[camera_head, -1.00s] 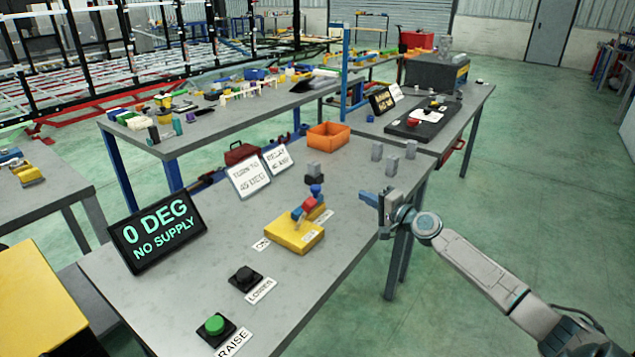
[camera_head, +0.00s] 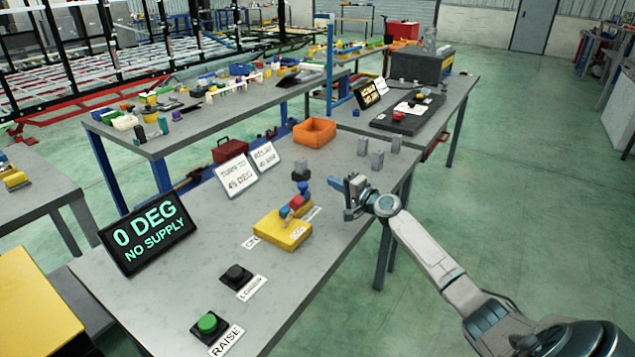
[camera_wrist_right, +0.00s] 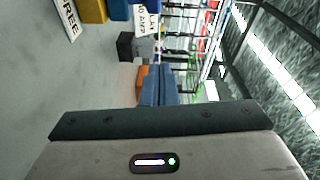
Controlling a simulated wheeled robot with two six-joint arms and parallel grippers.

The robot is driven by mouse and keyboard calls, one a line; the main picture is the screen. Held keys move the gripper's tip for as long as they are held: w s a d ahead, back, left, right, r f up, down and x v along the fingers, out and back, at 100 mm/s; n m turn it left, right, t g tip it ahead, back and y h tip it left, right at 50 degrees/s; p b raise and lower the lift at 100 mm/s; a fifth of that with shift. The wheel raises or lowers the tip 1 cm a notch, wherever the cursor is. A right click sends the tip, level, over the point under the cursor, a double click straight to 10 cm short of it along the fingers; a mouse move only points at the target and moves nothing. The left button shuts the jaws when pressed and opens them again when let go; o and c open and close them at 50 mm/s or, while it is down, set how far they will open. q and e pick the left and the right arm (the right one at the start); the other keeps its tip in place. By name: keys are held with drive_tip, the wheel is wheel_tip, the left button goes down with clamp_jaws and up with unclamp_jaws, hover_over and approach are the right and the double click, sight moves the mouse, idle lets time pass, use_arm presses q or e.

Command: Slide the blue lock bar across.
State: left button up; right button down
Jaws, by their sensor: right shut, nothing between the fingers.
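A yellow switch box (camera_head: 283,231) sits on the grey table, with a red and blue part on top. Its blue piece (camera_head: 303,188) stands at the far end; I cannot tell clearly which blue part is the lock bar. In the right wrist view, the yellow box (camera_wrist_right: 90,10) and a blue part (camera_wrist_right: 120,9) beside it are cut off by the top edge. My right gripper (camera_head: 335,183) is shut and empty, its blue fingertips to the right of the box, apart from it. The fingers also show in the right wrist view (camera_wrist_right: 157,72). My left gripper is out of view.
A dark block with a grey top (camera_head: 301,170) stands behind the box. An orange bin (camera_head: 314,132) and several grey blocks (camera_head: 377,160) are farther back. Black and green buttons (camera_head: 207,323) are nearer, and a display (camera_head: 148,232) reads 0 DEG, NO SUPPLY.

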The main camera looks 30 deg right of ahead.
drive_tip(key=w, duration=0.3)
drive_tip(key=shift+a, duration=0.35)
drive_tip(key=shift+a+f+p, duration=0.1)
drive_tip(key=shift+a+p, duration=1.1)
drive_tip(key=shift+p, duration=0.05)
drive_tip(key=shift+a+p, duration=0.3)
drive_tip(key=shift+a, duration=0.3)
drive_tip(key=shift+a+f, duration=0.1)
drive_tip(key=shift+f, duration=0.1)
drive_tip(key=a, duration=0.1)
drive_tip(key=s+a+p, duration=0.1)
drive_tip(key=a, duration=0.1)
drive_tip(key=s+a+p, duration=0.1)
drive_tip(key=a, duration=0.1)
drive_tip(key=shift+s+a, duration=0.1)
